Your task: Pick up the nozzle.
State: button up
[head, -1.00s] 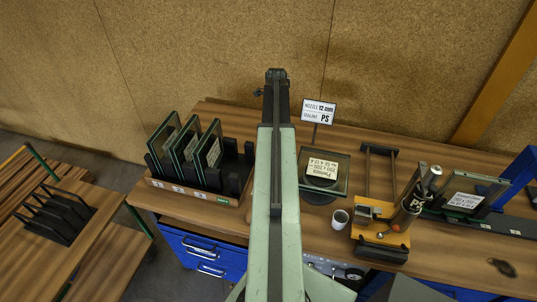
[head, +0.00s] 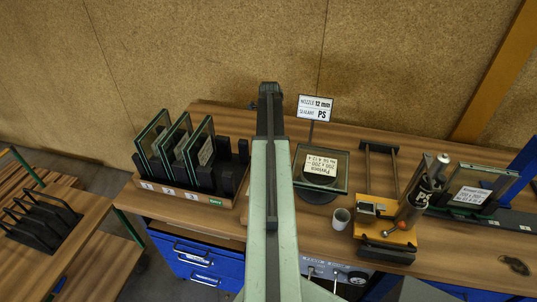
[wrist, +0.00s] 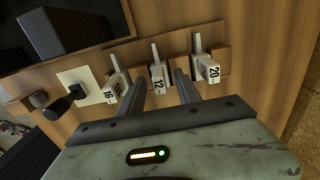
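In the wrist view three pale nozzles with number labels sit in a row on a wooden holder: 16 (wrist: 114,88), 12 (wrist: 158,77) and 20 (wrist: 207,68). My gripper (wrist: 160,76) is open, its two dark fingers apart. The nozzle marked 12 shows in the gap between the fingertips; I cannot tell whether either finger touches it. A sign (head: 315,108) in the head view reads "NOZZLE 12 mm" and "PS". In the head view my arm reaches over the bench towards the back wall and hides the gripper and the nozzles.
Left of my arm is a rack (head: 223,208) of glass panes. To its right on the bench (head: 460,258) are a glass pane on a round stand (head: 319,195), a white cup (head: 340,219) and an orange fixture (head: 388,236). A dark block (wrist: 50,33) and a knob (wrist: 56,109) lie near the nozzles.

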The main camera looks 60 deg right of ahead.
grip_shut()
jog(key=shift+r, duration=0.15)
notch_tip(320, 180, up, 10)
jog(key=p, duration=1)
